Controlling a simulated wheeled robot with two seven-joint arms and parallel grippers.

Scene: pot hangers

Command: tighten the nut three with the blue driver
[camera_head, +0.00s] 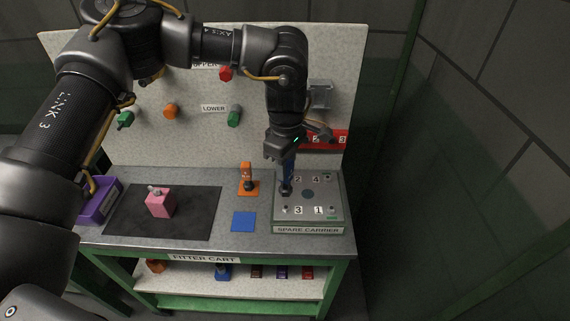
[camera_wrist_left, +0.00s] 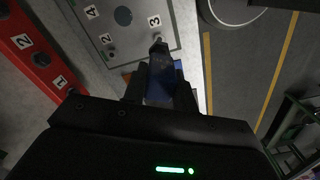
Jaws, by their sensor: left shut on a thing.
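The spare carrier (camera_head: 282,220) is a grey plate on the right of the bench, with numbered labels and small nuts. Nut three (camera_head: 286,209) stands near its front left corner, beside the label 3. My left gripper (camera_head: 287,158) points down over the carrier's left part and is shut on the blue driver (camera_head: 288,174). The driver's dark socket end is low over the plate, behind nut three in the head view. In the left wrist view the blue driver (camera_wrist_left: 160,80) sits between the fingers, its end near the label 3; contact with the nut cannot be told. My right gripper is out of view.
An orange driver (camera_head: 246,174) stands on an orange pad left of the carrier. A bare blue pad (camera_head: 243,221) lies in front of it. A pink block (camera_head: 159,204) is on the dark mat (camera_head: 200,213); a purple bin (camera_head: 99,203) is at left. A pegboard (camera_head: 190,140) rises behind.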

